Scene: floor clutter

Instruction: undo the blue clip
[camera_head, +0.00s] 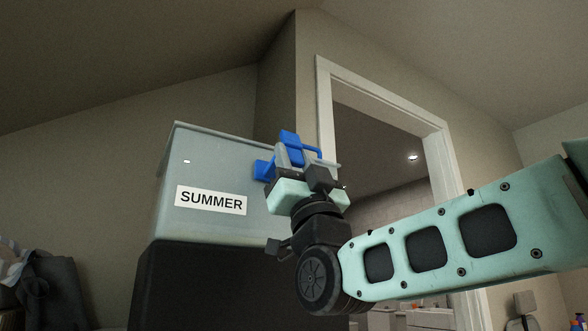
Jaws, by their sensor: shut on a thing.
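The blue clip (290,139) is on the right end of a pale translucent bin (222,155) labelled SUMMER. My gripper (293,157) is at that end of the bin, with its fingers shut on the clip. Blue parts show above the fingers, to their right as a thin bar, and to their left against the bin wall. The fingers and my wrist hide the middle of the clip and the bin's right corner. I cannot tell whether the clip is fastened or loose.
The bin stands on a dark block (200,285). A white-framed doorway (323,95) opens behind my arm. Dark cloth (52,292) lies at the lower left. Small items stand at the lower right.

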